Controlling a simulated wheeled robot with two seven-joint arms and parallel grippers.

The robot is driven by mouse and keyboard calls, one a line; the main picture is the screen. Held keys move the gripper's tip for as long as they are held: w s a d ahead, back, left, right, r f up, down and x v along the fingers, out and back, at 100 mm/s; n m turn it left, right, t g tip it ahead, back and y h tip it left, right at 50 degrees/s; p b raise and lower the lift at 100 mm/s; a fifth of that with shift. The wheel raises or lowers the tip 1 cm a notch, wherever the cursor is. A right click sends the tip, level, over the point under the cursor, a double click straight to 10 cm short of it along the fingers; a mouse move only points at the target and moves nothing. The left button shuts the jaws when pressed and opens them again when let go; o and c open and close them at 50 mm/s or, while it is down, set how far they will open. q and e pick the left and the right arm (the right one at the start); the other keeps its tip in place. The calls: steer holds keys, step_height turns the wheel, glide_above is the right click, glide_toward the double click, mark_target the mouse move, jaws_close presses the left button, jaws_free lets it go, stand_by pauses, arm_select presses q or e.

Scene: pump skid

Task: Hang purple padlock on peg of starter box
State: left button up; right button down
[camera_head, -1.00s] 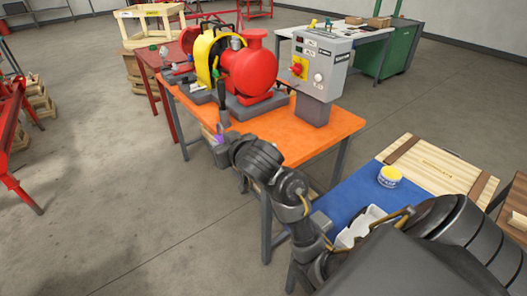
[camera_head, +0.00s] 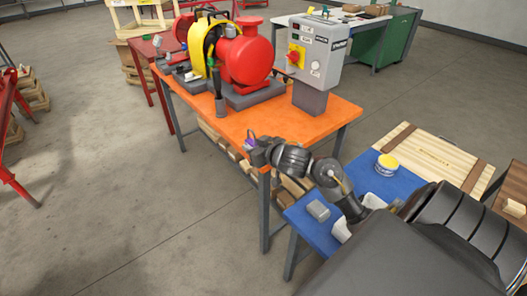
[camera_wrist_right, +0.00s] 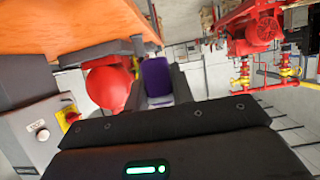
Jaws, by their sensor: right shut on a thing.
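The grey starter box (camera_head: 315,62) stands on a post at the back right of the orange table, apart from the padlock. It has a yellow and red switch on its front. The starter box also shows upside down in the right wrist view (camera_wrist_right: 22,136). My left gripper is out of view.
A red pump (camera_head: 248,60) with a yellow guard (camera_head: 204,44) stands on the orange table (camera_head: 230,125) behind the padlock.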

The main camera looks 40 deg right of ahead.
steer(key=w+d+f, duration=0.1)
steer(key=d+f, duration=0.1)
steer(key=w+d+f, duration=0.1)
steer(key=d+f, duration=0.1)
steer(key=d, duration=0.1)
steer(key=w+d+f+b, duration=0.1)
steer(key=w+d+f, duration=0.1)
steer(key=shift+d+f, duration=0.2)
steer(key=shift+f, duration=0.15)
steer(key=shift+w+d+f+p, duration=0.15)
steer(key=shift+f+p, duration=0.1)
steer(key=shift+f, duration=0.4)
steer(key=shift+d+f+p, duration=0.15)
steer(key=shift+f+p, duration=0.05)
steer(key=shift+f, duration=0.4)
steer(key=shift+w+d+f+p, duration=0.15)
steer(key=shift+f+p, duration=0.1)
steer(key=shift+f, duration=0.4)
steer(key=shift+s, duration=0.1)
steer(key=shift+f, duration=0.2)
steer(key=c, duration=1.2)
jaws_free()
